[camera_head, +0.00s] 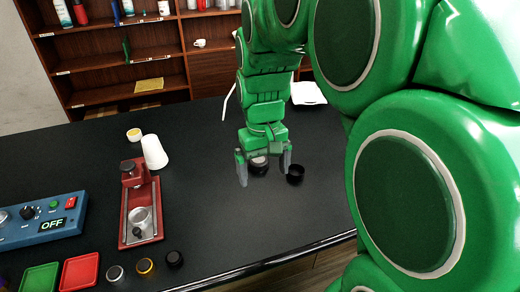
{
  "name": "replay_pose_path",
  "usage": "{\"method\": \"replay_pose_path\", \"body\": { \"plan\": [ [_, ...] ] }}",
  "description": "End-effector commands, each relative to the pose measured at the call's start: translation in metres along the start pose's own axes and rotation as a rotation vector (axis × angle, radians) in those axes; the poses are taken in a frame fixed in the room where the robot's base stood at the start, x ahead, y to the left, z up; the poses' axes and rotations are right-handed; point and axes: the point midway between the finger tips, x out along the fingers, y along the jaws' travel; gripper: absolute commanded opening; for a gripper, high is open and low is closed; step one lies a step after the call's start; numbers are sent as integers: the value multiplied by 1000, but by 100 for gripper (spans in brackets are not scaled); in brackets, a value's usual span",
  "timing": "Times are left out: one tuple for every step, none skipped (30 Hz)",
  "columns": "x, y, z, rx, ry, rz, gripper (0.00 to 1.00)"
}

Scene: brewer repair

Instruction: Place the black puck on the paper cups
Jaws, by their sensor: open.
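The paper cups (154,152) look like a white upside-down stack at the back left of the black table. My gripper (263,176) is open, pointing down over the middle of the table. A dark round piece with a greyish top (258,164) shows between its fingers, partly hidden. A small black round piece (295,173) sits just right of the right finger. Another black round piece (174,259) lies at the front edge. I cannot tell for sure which of these is the black puck. Nothing is seen held in the fingers.
A red brewer stand (127,215) stands left of my gripper. A silver piece (115,273) and a gold piece (146,267) lie at the front. A blue control box (45,222), green tray (40,278) and red tray (80,271) are at left. Shelves (110,52) stand behind.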

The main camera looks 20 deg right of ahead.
Motion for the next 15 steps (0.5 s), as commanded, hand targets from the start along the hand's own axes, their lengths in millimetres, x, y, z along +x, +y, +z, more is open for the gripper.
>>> {"method": "replay_pose_path", "body": {
  "plan": [
    [0, -4, 15, 3, -2, 0, 97],
    [0, -6, 23, 6, -5, 0, 97],
    [2, -9, 34, 11, -9, 0, 97],
    [2, -11, 42, 14, -12, 0, 97],
    [4, -13, 51, 16, -16, -1, 97],
    [5, -16, 62, 21, -21, -1, 97],
    [6, -18, 70, 24, -23, -1, 97],
    [8, -20, 78, 28, -25, -1, 97],
    [10, -22, 89, 32, -29, -1, 97],
    [12, -24, 98, 35, -34, -1, 97],
    [14, -25, 106, 38, -38, -1, 97],
    [16, -28, 116, 43, -41, -1, 97],
    [18, -29, 124, 46, -43, -1, 97],
    [20, -31, 132, 49, -45, 0, 97],
    [23, -32, 143, 53, -51, 0, 97]
  ]
}}
